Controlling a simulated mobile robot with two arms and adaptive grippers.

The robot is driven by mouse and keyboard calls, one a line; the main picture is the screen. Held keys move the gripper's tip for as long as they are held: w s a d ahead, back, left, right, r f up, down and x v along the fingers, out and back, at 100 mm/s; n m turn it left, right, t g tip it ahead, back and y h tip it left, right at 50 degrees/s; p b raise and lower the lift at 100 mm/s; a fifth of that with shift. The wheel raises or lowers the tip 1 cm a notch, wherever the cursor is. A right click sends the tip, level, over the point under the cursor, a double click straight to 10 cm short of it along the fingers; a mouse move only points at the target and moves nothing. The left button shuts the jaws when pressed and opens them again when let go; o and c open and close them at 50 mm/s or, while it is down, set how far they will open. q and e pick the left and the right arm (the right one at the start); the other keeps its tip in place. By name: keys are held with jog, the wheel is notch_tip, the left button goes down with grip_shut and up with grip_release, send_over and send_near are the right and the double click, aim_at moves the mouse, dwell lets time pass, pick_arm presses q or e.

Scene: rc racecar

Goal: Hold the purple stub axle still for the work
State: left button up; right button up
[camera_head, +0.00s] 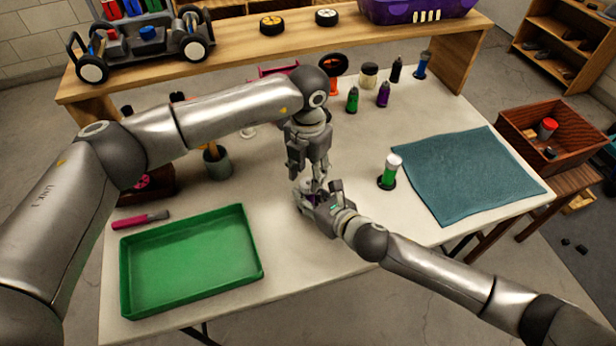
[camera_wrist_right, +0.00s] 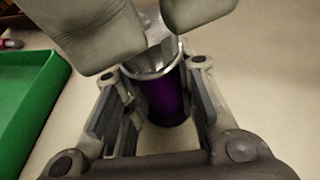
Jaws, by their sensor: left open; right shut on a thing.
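The purple stub axle (camera_wrist_right: 168,98) stands upright between the fingers of my right gripper (camera_wrist_right: 158,118) in the right wrist view, with a silver ring at its top. My right gripper is shut on it, low over the table. In the head view my right gripper (camera_head: 322,203) mostly hides the stub axle. My left gripper (camera_head: 310,180) points down from above, directly over the right gripper. It is open, and its fingers (camera_wrist_right: 150,30) show close above the silver ring in the wrist view. I cannot tell whether they touch it.
A green tray (camera_head: 258,268) and a pink-handled tool (camera_head: 140,220) lie on the left of the table. Several small bottles (camera_head: 383,95) stand at the back. The front middle is clear.

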aim_at(308, 183)
pick_arm(q)
notch_tip(308, 183, up, 9)
jog(key=shift+r, duration=0.2)
dwell(0.3)
jog(key=f+n, duration=0.2)
jog(key=f, duration=0.2)
jog(key=f+n, duration=0.2)
jog(key=f, duration=0.2)
jog(key=f+n, duration=0.2)
jog(key=f, duration=0.2)
jog(key=shift+s, duration=0.2)
jog(key=shift+c, duration=0.3)
jog(key=c, duration=0.7)
jog(key=shift+m, duration=0.3)
